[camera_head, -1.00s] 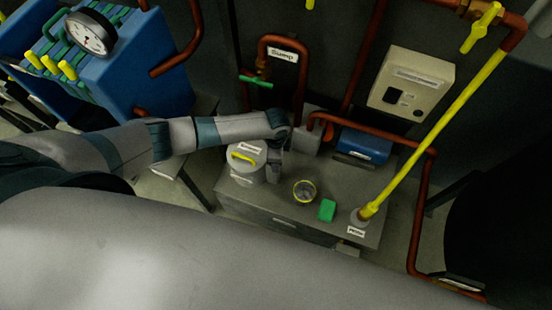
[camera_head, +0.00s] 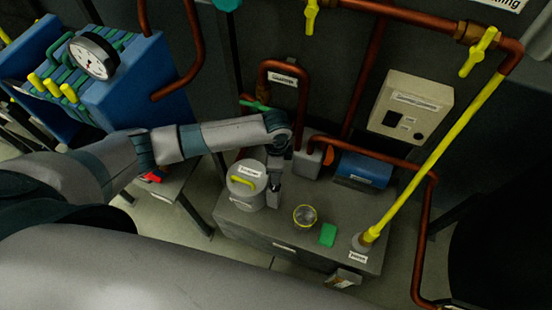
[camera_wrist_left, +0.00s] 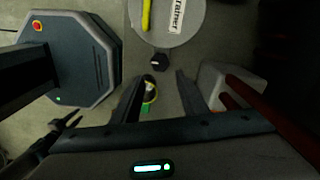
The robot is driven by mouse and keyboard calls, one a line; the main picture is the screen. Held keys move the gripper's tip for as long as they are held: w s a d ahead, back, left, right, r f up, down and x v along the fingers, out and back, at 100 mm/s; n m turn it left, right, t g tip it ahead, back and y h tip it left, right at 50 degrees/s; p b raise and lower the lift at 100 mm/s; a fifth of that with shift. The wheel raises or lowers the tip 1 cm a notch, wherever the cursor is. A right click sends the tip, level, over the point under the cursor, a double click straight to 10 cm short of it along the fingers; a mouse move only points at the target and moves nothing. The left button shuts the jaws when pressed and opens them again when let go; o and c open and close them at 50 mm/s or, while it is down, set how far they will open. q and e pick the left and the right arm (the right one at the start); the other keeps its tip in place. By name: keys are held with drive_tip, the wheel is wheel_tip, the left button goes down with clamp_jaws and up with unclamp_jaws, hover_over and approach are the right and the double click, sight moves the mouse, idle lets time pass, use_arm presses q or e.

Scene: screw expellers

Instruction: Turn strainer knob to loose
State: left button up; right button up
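The strainer (camera_head: 244,187) is a grey cylinder with a yellow handle and a label on its lid, standing on the left of the grey bench. In the left wrist view its lid (camera_wrist_left: 180,22) is at the top, and a small black hexagonal knob (camera_wrist_left: 159,62) shows just below it. My left gripper (camera_head: 274,196) points down beside the right side of the strainer. In the wrist view my left gripper (camera_wrist_left: 158,85) is open, nothing between its fingers, with the knob ahead of the fingertips, between their lines. My right gripper is not in view.
On the bench (camera_head: 285,232) are a yellow-rimmed cup (camera_head: 305,216), a green block (camera_head: 328,235) and a blue motor-like unit (camera_head: 364,170). Copper pipes (camera_head: 300,95) rise behind the strainer. A yellow pipe (camera_head: 435,155) slants up at the right.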

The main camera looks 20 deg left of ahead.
use_arm(q)
wheel_tip(320, 180, up, 8)
drive_tip(key=shift+f+b, duration=0.2)
drive_tip(key=shift+b, duration=0.2)
idle(0.4)
